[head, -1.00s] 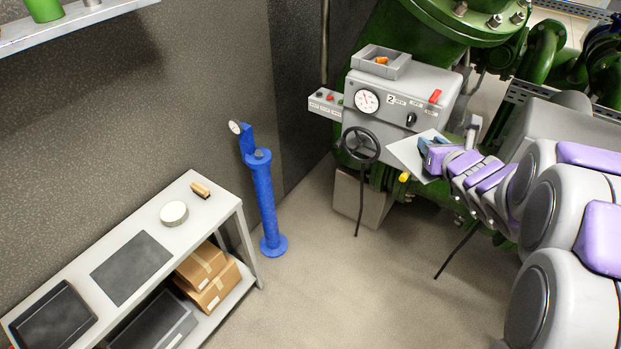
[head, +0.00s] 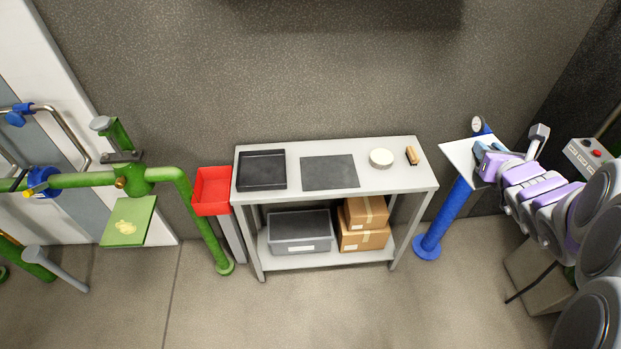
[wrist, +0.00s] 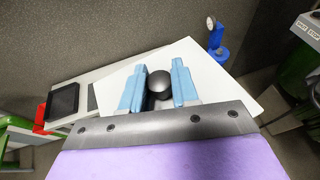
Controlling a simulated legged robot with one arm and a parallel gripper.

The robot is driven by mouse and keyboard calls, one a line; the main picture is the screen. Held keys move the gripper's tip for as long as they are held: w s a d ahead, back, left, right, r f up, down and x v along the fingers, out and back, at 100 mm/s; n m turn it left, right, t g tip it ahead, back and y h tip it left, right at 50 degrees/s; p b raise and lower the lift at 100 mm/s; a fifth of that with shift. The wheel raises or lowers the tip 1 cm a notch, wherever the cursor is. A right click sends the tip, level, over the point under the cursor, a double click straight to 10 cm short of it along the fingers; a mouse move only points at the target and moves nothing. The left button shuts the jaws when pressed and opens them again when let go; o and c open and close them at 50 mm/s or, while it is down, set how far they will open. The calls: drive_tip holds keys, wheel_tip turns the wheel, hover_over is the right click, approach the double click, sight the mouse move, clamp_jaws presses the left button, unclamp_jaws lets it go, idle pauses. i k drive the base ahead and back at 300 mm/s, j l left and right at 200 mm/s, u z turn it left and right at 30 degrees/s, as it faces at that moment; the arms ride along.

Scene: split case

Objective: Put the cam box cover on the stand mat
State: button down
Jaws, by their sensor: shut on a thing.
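My gripper (head: 481,151) is at the right in the head view, shut on the cam box cover (head: 458,152), a thin white-grey plate. In the wrist view the cover (wrist: 205,62) spreads out beyond the blue fingers (wrist: 158,88), which close on a dark round knob (wrist: 159,87) on it. The cover is held in the air, in front of the blue post as the head view shows it. The stand mat appears to be the dark grey flat rectangle (head: 329,173) in the middle of the grey bench top, bare, to the left of my gripper.
On the bench (head: 392,180) stand a black tray (head: 261,170), a white round tub (head: 381,158) and a wooden brush (head: 412,155). A red bin (head: 212,188) is left of it. A blue post (head: 446,218) stands between bench and arm. Floor in front is clear.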

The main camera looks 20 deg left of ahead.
sight(329, 172)
drive_tip(key=i+j+u, duration=0.2)
drive_tip(key=i+u, duration=0.15)
drive_tip(key=u, duration=0.15)
drive_tip(key=i+j+u, duration=0.1)
drive_tip(key=i+u, duration=0.4)
drive_tip(key=i, duration=0.1)
